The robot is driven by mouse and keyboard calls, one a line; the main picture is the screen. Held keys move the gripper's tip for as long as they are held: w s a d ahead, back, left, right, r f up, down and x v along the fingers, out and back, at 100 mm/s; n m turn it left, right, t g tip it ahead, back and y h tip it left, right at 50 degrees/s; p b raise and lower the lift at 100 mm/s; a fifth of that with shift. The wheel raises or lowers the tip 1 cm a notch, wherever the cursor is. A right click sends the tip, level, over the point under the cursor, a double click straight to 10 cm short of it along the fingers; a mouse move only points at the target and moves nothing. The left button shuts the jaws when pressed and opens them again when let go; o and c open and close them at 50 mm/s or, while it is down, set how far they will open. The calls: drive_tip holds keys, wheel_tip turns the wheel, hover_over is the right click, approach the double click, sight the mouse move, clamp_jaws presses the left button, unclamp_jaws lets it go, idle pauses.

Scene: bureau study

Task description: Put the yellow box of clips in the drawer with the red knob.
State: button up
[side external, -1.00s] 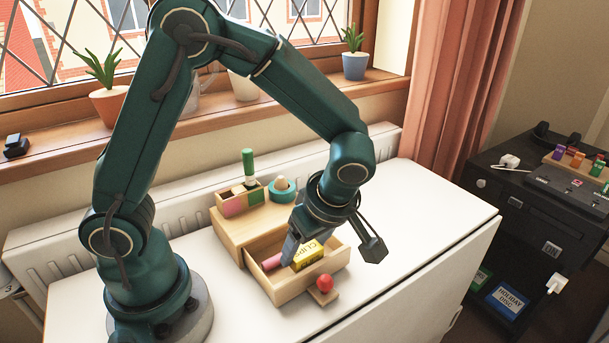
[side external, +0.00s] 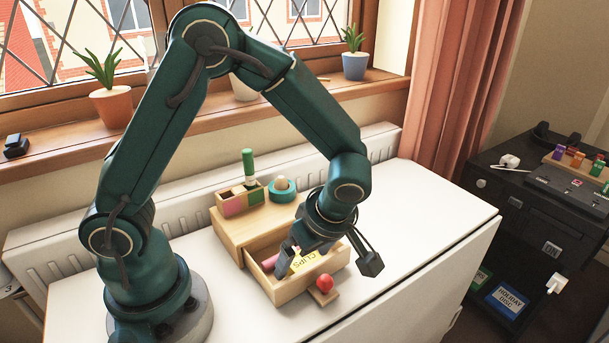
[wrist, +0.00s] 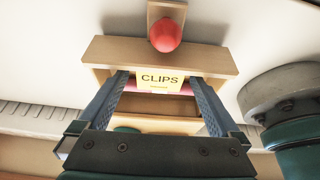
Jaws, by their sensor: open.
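The yellow box of clips (side external: 306,260) is inside the open drawer (side external: 300,289), near its front wall. The box also shows in the wrist view (wrist: 160,80), label up, between my fingers. A gap shows beside it, at least on the right. The red knob (side external: 325,282) is on the drawer's front; it also shows in the wrist view (wrist: 165,35). My gripper (side external: 298,256) is open and reaches down into the drawer around the box. Whether the box rests flat on the drawer floor is hidden by my fingers and the drawer front.
A pink thing (side external: 270,262) lies in the drawer behind the box. On the wooden cabinet (side external: 237,233) stand a small divided holder (side external: 235,207) and a teal ring-shaped item (side external: 283,195). The white tabletop (side external: 420,215) is clear to the right.

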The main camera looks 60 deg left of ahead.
drive_tip(key=v, duration=1.2)
drive_tip(key=s+a+r+m+t+h, duration=0.2)
drive_tip(key=s+a+m+t+h, duration=0.2)
drive_tip(key=m, duration=1.4)
drive_tip(key=shift+s+a+r+m+t+h, duration=0.3)
drive_tip(key=shift+s+t, duration=0.7)
drive_tip(key=shift+s, duration=0.8)
drive_tip(key=shift+d, duration=0.1)
drive_tip(key=shift+c, duration=0.3)
